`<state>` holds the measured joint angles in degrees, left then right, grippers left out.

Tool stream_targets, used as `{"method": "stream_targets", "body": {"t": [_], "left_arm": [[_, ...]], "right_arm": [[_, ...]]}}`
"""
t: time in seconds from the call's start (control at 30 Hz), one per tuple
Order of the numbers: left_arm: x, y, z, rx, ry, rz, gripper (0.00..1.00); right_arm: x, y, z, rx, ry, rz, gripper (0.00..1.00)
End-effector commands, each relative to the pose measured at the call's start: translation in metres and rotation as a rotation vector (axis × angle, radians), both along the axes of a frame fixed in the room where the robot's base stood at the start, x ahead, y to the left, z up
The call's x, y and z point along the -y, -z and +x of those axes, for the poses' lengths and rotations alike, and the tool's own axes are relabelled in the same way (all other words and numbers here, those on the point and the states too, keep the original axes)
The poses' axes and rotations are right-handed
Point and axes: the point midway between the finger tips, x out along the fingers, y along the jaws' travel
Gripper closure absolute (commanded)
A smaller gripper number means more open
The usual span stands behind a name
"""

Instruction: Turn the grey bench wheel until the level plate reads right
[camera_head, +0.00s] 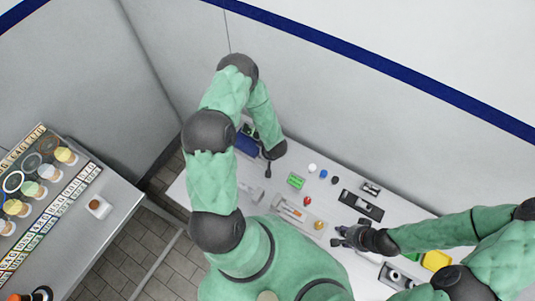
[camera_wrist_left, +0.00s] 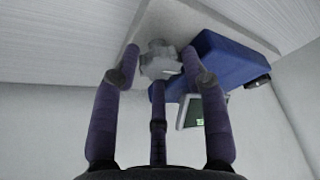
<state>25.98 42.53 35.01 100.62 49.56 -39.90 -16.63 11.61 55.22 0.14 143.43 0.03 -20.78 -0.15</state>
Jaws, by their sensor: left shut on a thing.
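The grey bench wheel (camera_wrist_left: 158,60) is a lobed knob in the left wrist view, beside a blue block (camera_wrist_left: 228,62). My left gripper (camera_wrist_left: 160,75) has its fingers around the wheel and is shut on it. Below the blue block is a small grey-framed panel (camera_wrist_left: 190,112) with green marks, perhaps the level plate; its reading is too small to make out. In the head view the blue block (camera_head: 246,144) lies at the bench's far left end, and my left arm hides the wheel. My right gripper (camera_head: 343,237) is over the bench at right; its finger gap is unclear.
The bench (camera_head: 262,205) carries a green block (camera_head: 296,181), a red piece (camera_head: 307,201), a dark tray (camera_head: 361,205) and a yellow bin (camera_head: 436,260). A side table (camera_head: 118,205) with coloured discs stands at left, across a floor gap. Grey walls enclose the bench.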

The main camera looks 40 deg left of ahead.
Motion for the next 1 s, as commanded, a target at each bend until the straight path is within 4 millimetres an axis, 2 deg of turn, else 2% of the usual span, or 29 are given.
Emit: {"method": "stream_targets", "body": {"t": [0.4,0.83,0.87,0.9,0.93,1.0], "left_arm": [[-0.005,-0.0012,-0.0001,0.003,0.126,0.007,0.88],[-0.0057,-0.0018,0.0008,0.005,0.133,0.008,0.88],[-0.0057,-0.0018,0.0009,0.005,0.133,0.008,0.53],[-0.0058,-0.0019,0.0011,0.005,0.133,0.009,0.42],[-0.0055,-0.0019,0.0011,0.005,0.133,0.009,0.34],[-0.0052,-0.0018,0.0011,0.005,0.134,0.008,0.34]], "right_arm": [[0.0,0.0066,0.0001,0.0,0.0,0.0,0.6],[0.0,0.0066,0.0001,0.0,0.0,0.0,0.6],[0.0,0.0066,0.0001,0.0,0.0,0.0,0.6],[0.0,0.0066,0.0001,0.0,0.0,0.0,0.6],[0.0,0.0066,0.0001,0.0,0.0,0.0,0.6],[0.0,0.0066,0.0001,0.0,0.0,0.0,0.6]]}}
